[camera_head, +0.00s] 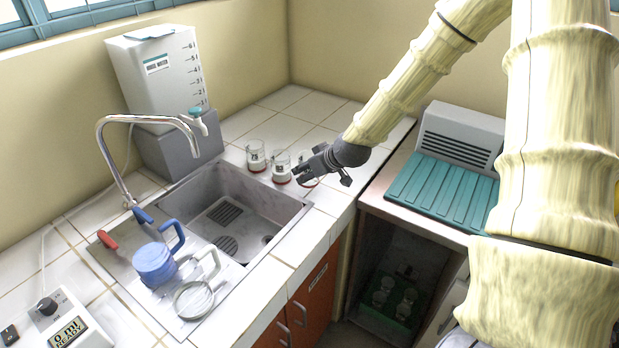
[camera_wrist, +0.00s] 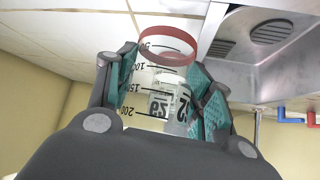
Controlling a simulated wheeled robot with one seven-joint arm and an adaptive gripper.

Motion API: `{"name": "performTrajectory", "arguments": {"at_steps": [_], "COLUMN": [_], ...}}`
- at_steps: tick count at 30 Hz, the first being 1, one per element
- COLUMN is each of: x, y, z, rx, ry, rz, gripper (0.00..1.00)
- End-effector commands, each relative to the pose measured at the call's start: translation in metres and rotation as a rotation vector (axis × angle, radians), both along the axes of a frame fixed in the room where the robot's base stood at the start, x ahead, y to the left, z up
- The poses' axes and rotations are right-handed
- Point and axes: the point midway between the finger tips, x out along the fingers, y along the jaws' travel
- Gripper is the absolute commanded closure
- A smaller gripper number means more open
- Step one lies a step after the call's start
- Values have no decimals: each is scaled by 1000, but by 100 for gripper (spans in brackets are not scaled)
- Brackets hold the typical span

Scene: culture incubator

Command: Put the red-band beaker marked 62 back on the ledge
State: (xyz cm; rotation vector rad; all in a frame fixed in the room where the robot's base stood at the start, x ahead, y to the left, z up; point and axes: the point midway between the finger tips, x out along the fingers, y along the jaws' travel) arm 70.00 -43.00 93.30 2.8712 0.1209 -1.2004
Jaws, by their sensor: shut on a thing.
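My gripper (camera_head: 307,172) is over the tiled ledge (camera_head: 322,197) at the sink's far right corner. In the wrist view its teal-padded fingers (camera_wrist: 160,92) are shut on a clear beaker (camera_wrist: 150,78) with a red band. The view is upside down, and the beaker's label reads as an inverted 62. In the head view this beaker (camera_head: 310,182) is mostly hidden by the gripper; I cannot tell whether it touches the tiles. Two other red-based beakers, one (camera_head: 256,157) further left and one (camera_head: 281,168) close beside my gripper, stand upright on the ledge.
The sink (camera_head: 290,208) lies in front of the ledge. A tap (camera_head: 110,165) and white tank (camera_head: 157,75) stand left. A blue jug (camera_head: 154,264) is on the drainboard. A teal ribbed mat (camera_head: 443,193) lies right, above an open compartment with beakers in a green rack (camera_head: 383,318).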

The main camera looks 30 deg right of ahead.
Motion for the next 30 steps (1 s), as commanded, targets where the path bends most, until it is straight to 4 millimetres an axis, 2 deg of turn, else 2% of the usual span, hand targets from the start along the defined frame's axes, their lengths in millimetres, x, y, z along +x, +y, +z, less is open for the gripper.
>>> {"name": "performTrajectory", "arguments": {"at_steps": [5, 15, 28, 29, 30], "x": [2, 1, 1, 1, 1], "y": [-1, -1, -1, -1, -1], "z": [-5, -33, -39, -38, -38], "rx": [0, 1, 0, 0, 0], "ry": [1, 1, 0, 0, -1], "rz": [0, 0, 0, 0, 0], "gripper": [86, 86, 86, 43, 36]}}
